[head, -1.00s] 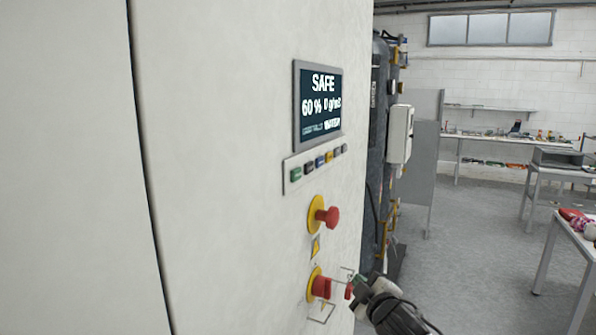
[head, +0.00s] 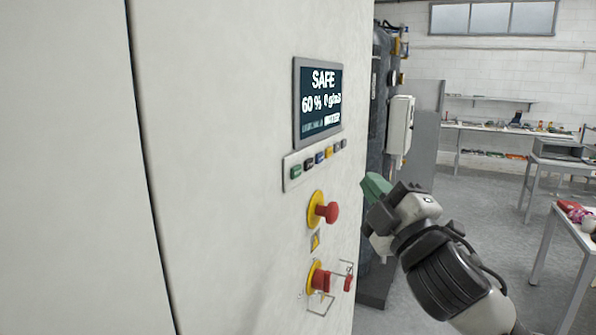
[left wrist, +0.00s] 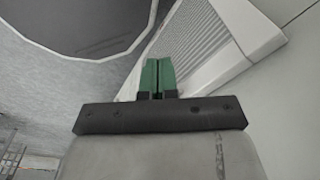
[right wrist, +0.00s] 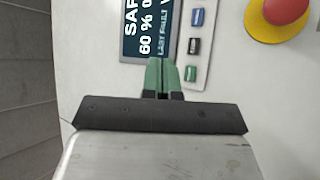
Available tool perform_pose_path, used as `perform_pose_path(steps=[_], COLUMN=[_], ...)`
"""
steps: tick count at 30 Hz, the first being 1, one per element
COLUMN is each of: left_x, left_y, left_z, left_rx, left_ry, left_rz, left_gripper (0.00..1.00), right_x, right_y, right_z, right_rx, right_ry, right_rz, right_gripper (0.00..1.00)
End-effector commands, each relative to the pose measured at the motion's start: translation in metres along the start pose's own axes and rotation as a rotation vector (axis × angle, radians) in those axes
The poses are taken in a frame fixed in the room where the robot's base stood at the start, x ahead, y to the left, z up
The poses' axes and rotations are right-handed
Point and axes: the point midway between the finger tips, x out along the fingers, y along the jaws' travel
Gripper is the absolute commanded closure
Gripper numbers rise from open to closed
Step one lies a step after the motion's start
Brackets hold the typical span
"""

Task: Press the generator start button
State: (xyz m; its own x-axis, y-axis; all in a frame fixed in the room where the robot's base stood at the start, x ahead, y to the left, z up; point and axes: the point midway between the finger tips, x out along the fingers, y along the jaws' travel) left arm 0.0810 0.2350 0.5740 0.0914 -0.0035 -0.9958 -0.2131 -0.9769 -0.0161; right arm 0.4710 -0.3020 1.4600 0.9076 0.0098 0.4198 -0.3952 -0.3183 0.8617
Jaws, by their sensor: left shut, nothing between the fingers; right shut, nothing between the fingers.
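The white cabinet (head: 230,110) carries a button strip (head: 315,163) below its screen (head: 319,103). A green button (head: 296,172) is at the strip's left end, and it also shows in the right wrist view (right wrist: 190,74). I cannot read its label. My right gripper (head: 374,187) is shut and empty, to the right of the strip and apart from it in the head view. In the right wrist view its green fingertips (right wrist: 160,62) appear beside the green button. My left gripper (left wrist: 158,62) is shut and empty, seen only in the left wrist view.
A red mushroom button (head: 327,213) on a yellow base is below the strip. Lower down, a red switch (head: 322,283) has a wire guard sticking out. A dark tank (head: 378,110) stands behind the cabinet. A vented white panel (left wrist: 205,45) is near my left gripper.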

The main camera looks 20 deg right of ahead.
Motion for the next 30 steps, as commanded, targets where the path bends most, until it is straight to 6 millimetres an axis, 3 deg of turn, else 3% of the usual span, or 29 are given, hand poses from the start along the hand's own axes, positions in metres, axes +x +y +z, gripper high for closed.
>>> perform_pose_path(steps=[10,30], left_x=[-0.004,-0.023], left_y=[0.0,0.0], left_z=[0.0,-0.002], left_rx=[0.0,0.0], left_ry=[0.0,0.0], left_rz=[0.0,0.0], left_gripper=[1.0,1.0], right_x=[0.006,0.059], right_y=[-0.003,-0.043], right_z=[-0.003,-0.042], right_rx=[0.005,0.003], right_ry=[-0.003,-0.001], right_rz=[-0.001,-0.001], right_gripper=[1.0,1.0])
